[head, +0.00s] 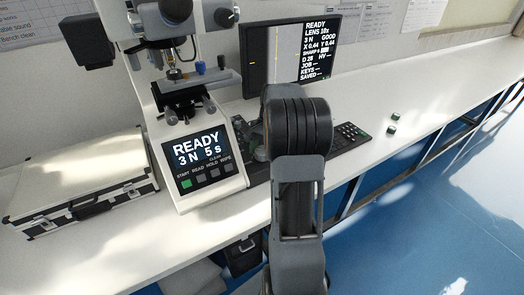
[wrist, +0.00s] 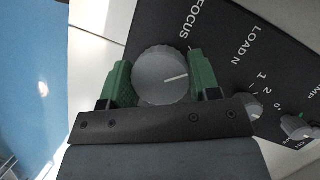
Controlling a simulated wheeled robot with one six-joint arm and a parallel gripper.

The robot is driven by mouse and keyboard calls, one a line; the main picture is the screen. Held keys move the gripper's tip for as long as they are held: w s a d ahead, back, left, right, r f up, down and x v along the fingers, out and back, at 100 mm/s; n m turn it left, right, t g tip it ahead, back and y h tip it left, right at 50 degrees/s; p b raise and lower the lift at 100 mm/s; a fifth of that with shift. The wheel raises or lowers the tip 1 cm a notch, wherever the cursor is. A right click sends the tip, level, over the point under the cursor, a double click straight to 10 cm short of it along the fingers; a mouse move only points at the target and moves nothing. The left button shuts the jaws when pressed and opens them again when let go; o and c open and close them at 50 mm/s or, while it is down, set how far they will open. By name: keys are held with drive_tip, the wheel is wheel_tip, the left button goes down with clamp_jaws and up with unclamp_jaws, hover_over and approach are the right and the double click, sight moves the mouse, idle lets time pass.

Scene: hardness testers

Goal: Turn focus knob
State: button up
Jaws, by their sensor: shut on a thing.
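The focus knob (wrist: 160,75) is a grey ribbed round knob with a pale pointer line, on a dark panel beside the word FOCUS in the wrist view. My gripper (wrist: 158,82) has green fingers on either side of the knob and is shut on it. The tester's front display reads READY, 3 N, 5 s.
The LOAD N dial (wrist: 252,107) and a smaller knob (wrist: 297,127) sit close to the right of my gripper. A keyboard (head: 350,137) lies behind my arm. A silver case (head: 80,185) stands at left.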

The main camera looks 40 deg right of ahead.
drive_tip(key=shift+m, duration=0.3)
drive_tip(key=m+t+p, duration=0.1)
drive_tip(key=m+p, duration=0.1)
drive_tip(key=m, duration=0.1)
drive_tip(key=shift+r+p, duration=0.15)
drive_tip(key=shift+p, duration=0.25)
drive_tip(key=m+t+p, duration=0.1)
drive_tip(key=m, duration=0.2)
drive_tip(key=m+t+p, duration=0.1)
drive_tip(key=m, duration=0.1)
drive_tip(key=shift+m+t, duration=0.3)
drive_tip(key=shift+m, duration=0.1)
drive_tip(key=o, duration=0.9)
drive_tip(key=p+v, duration=0.1)
drive_tip(key=v, duration=1.2)
drive_tip(key=shift+d+r, duration=0.15)
drive_tip(key=shift+r, duration=0.1)
